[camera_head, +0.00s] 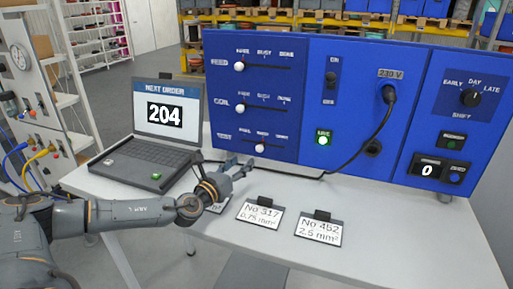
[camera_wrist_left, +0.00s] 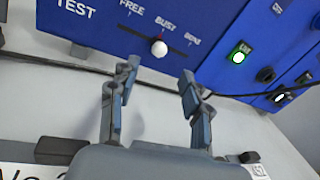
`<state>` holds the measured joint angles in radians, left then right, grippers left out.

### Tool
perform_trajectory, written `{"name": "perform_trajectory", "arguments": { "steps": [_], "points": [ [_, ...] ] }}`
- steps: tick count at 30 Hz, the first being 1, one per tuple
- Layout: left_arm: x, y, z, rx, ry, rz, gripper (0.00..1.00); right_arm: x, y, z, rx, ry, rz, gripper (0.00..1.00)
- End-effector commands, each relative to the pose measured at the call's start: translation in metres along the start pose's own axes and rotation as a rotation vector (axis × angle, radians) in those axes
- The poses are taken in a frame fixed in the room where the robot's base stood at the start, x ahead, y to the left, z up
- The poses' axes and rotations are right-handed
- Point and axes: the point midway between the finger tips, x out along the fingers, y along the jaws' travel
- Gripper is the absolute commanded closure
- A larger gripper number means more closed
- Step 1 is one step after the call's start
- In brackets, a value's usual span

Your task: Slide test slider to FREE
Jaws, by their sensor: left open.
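The test slider is the lowest of three sliders on the blue panel (camera_head: 285,70). Its pale round knob (camera_head: 260,148) also shows in the left wrist view (camera_wrist_left: 159,48), in the middle of its slot, below the BUSY label. FREE is to the left of the knob and DONE to the right. My left gripper (camera_head: 241,164) is just in front of the knob, low over the table. In the left wrist view the gripper (camera_wrist_left: 158,86) has its fingers spread, with the knob ahead of the gap between them and nothing held. My right gripper is not in view.
A laptop (camera_head: 150,150) showing 204 stands left on the white table (camera_head: 380,245). Label cards (camera_head: 260,215) lie along the front, partly below my left arm. A black cable (camera_head: 385,125) hangs from the 230 V socket and runs along the panel's foot.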

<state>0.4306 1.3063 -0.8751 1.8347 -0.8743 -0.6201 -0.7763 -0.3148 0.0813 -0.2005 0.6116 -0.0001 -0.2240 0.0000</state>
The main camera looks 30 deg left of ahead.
Motion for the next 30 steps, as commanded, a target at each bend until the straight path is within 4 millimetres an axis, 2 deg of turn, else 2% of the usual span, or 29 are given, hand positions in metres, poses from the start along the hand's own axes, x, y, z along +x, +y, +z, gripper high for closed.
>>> {"name": "perform_trajectory", "arguments": {
  "steps": [1, 5, 12, 18, 27, 30],
  "points": [
    [0.013, -0.003, 0.006, -0.005, -0.005, -0.001, 0.52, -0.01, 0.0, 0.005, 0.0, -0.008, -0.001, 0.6],
    [0.04, -0.003, 0.005, -0.004, -0.003, -0.001, 0.52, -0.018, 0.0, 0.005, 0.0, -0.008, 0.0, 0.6],
    [0.077, -0.001, 0.002, -0.003, -0.002, 0.0, 0.52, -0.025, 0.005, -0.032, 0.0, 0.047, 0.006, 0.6],
    [0.089, -0.001, 0.001, -0.001, 0.0, -0.001, 0.52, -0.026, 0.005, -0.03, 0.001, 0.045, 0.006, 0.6],
    [0.091, -0.001, 0.0, -0.001, 0.0, -0.001, 0.52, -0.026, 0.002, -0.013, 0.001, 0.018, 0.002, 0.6],
    [0.091, -0.001, 0.0, -0.001, 0.0, -0.001, 0.72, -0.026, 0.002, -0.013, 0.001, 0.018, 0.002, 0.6]
  ]
}}
